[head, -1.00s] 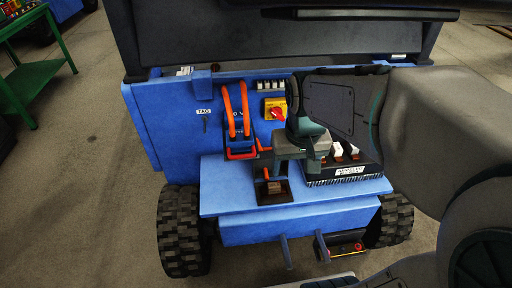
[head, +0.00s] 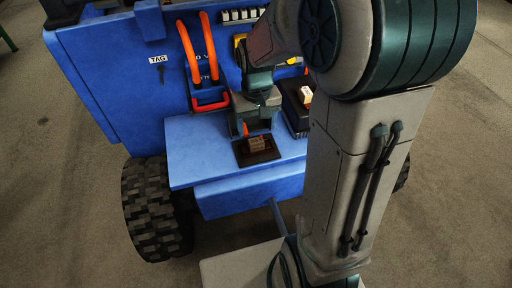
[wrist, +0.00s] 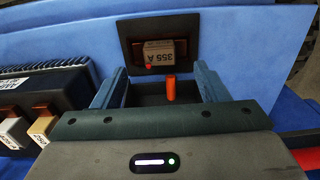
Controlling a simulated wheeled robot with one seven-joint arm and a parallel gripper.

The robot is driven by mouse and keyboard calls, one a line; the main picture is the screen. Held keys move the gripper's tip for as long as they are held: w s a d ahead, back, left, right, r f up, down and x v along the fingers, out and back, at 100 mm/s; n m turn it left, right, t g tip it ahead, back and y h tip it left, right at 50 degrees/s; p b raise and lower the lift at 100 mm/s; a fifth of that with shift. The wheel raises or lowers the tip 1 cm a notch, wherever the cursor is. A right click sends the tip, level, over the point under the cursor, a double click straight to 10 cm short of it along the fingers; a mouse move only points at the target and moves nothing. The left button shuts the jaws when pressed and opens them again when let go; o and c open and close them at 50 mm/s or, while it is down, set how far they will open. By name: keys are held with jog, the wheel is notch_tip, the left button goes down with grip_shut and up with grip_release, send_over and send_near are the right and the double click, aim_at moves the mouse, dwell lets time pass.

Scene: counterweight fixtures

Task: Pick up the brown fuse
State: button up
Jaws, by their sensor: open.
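The brown fuse (head: 258,143) sits in a dark square holder (head: 244,158) on the blue shelf. In the wrist view the fuse (wrist: 159,53) shows an upside-down "355 A" label and a small red dot at its edge. My gripper (head: 253,126) is open above the shelf, close to the fuse. In the wrist view my gripper (wrist: 163,78) has its two fingers apart with the fuse beyond them, and nothing is held. An upright orange piece (wrist: 170,88) shows between the fingers, in front of the fuse.
A black box (head: 296,107) with lighter blocks stands to the right, partly hidden by my arm. Its labelled blocks (wrist: 42,127) show at left in the wrist view. Orange cable loops (head: 188,52) and a red handle (head: 210,105) are on the blue panel. The shelf's left part is clear.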

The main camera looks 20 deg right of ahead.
aim_at(257, 142)
notch_tip(257, 142, down, 7)
jog(key=shift+f+b, duration=0.15)
jog(key=shift+b, duration=0.9)
jog(key=c, duration=0.9)
